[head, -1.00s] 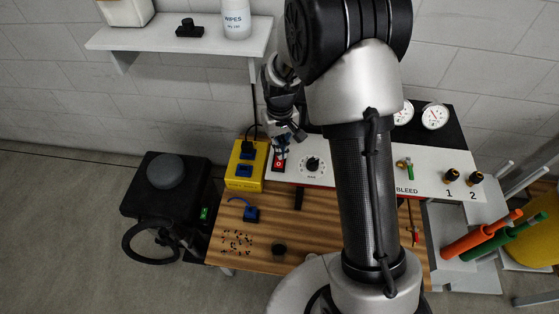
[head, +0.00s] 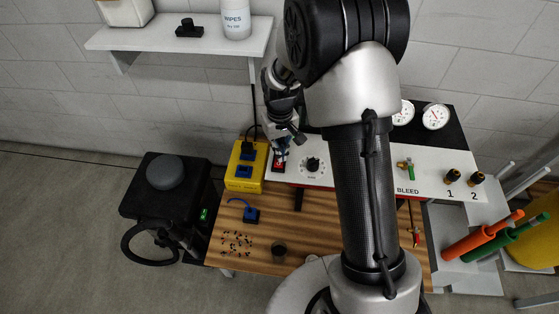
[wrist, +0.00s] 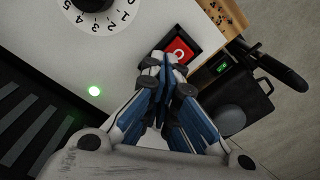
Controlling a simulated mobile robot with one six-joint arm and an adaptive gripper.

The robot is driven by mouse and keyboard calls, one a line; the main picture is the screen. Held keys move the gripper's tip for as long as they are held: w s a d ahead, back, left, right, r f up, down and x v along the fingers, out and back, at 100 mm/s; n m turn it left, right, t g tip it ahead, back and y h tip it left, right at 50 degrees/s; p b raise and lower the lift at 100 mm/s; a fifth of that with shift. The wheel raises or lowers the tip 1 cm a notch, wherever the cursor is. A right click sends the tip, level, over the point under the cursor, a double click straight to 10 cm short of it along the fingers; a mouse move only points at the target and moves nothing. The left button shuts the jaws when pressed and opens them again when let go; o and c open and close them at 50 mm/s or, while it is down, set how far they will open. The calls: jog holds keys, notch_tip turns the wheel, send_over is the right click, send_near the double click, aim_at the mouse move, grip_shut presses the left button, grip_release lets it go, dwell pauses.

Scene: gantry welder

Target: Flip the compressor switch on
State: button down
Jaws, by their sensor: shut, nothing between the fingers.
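A red rocker switch (head: 278,164) in a black frame sits at the left end of the white panel (head: 435,180). The red switch also shows in the wrist view (wrist: 180,51), with a white mark on its face. My gripper (head: 282,157) is shut and empty, its fingertips at the switch and covering part of it. In the wrist view my gripper (wrist: 165,62) points at the switch's near edge; I cannot tell whether it touches. A black machine (head: 150,190) on the floor has a green-lit switch (head: 204,214).
A dial (head: 312,165) is close right of the red switch, and a yellow socket box (head: 245,165) stands close left. A white shelf (head: 180,40) hangs above.

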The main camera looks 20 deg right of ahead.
jog(key=shift+r+p, duration=2.55)
jog(key=shift+r, duration=0.9)
notch_tip(320, 180, up, 8)
jog(key=r+t, duration=0.1)
send_over(282, 164)
jog(key=s+r+t, duration=0.1)
jog(key=s+r, duration=0.6)
jog(key=r, duration=0.1)
jog(key=s+r+m+t, duration=0.1)
jog(key=s+r, duration=0.5)
jog(key=s, duration=1)
jog(key=shift+t, duration=0.8)
jog(key=shift+d, duration=0.1)
